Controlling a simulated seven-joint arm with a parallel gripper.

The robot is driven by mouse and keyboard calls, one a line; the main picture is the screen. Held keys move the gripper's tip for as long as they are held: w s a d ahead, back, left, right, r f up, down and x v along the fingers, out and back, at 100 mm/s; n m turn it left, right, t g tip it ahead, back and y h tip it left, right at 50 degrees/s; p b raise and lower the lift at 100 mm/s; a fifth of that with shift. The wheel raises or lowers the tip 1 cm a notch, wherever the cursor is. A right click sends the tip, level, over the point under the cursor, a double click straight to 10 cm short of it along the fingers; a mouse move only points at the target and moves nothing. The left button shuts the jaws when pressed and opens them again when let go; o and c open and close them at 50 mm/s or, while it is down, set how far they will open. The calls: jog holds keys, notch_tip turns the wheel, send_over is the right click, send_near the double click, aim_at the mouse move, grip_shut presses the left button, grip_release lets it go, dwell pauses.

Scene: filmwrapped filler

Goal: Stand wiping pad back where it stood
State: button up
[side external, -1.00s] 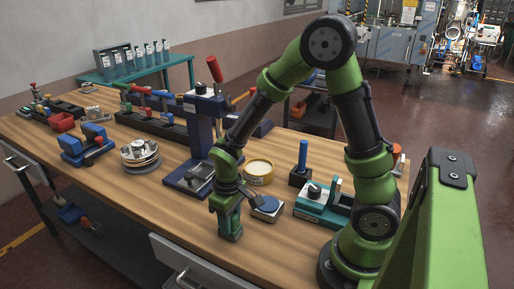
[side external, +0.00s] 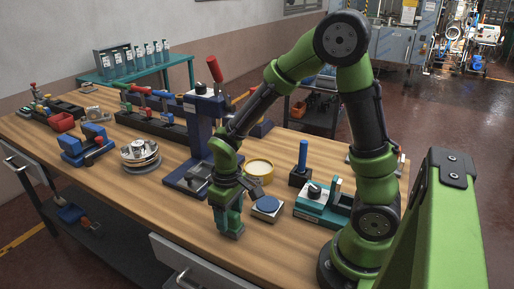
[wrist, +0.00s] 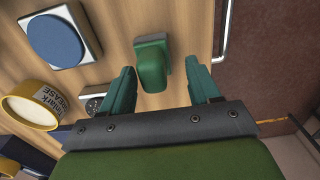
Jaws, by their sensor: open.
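A green block (wrist: 152,64), which looks like the wiping pad, is on the wooden table between my fingers in the wrist view. Its top edge is rounded; I cannot tell whether it stands or lies. My gripper (wrist: 165,85) is open, with one teal finger on each side of the block and a visible gap to each. In the side view my gripper (side external: 229,232) is low over the front of the table, and the block cannot be told apart from the fingers there.
A pale square block with a round blue top (side external: 267,204) is just right of my gripper. A yellow tin (side external: 259,171) stands behind it. A blue press (side external: 196,150) is behind left, and a teal fixture (side external: 322,205) is to the right. The front table edge is close.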

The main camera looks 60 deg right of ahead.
aim_at(230, 215)
jog(key=s+r+m+t+y, duration=0.1)
jog(key=s+r+m+t, duration=0.1)
jog(key=r, duration=0.8)
jog(key=s+a+r+m+t+y, duration=0.1)
jog(key=s+r+m+t, duration=0.1)
jog(key=s+r+t, duration=0.3)
notch_tip(230, 215, up, 5)
jog(key=shift+s+f, duration=0.15)
jog(key=shift+s, duration=0.45)
